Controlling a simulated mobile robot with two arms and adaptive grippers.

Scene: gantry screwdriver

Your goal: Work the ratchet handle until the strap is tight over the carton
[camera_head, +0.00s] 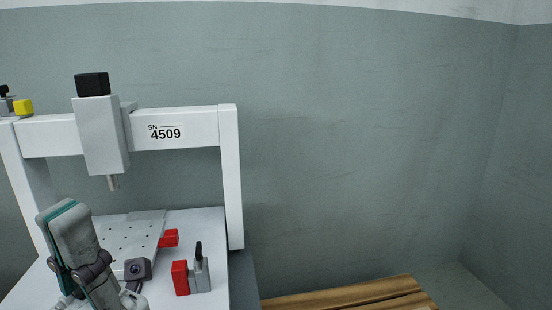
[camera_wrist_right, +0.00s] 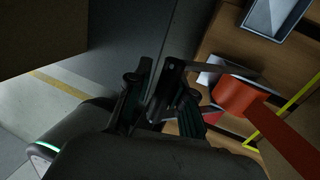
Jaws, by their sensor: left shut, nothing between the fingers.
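In the right wrist view, an orange-red strap (camera_wrist_right: 285,140) runs down to the lower right from a thick, rounded orange-red bend (camera_wrist_right: 238,95). Pale metal (camera_wrist_right: 214,70) shows beside this bend; I cannot tell whether it is the ratchet handle. A brown, box-like shape (camera_wrist_right: 40,25) fills the upper left corner and may be the carton. My right gripper (camera_wrist_right: 160,85) is dark and sits left of the strap; whether it touches the metal is unclear. My left gripper (camera_head: 64,212) is shut and empty, at the lower left of the head view, away from the strap.
A white gantry screwdriver (camera_head: 185,128) stands at the left, with a perforated plate (camera_head: 130,235) and red-grey clamps (camera_head: 190,278) on its table. Wooden boards (camera_head: 350,295) show at the bottom. A grey tray-like object (camera_wrist_right: 275,14) lies above the strap. Yellow bars (camera_wrist_right: 297,93) run beside the strap.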

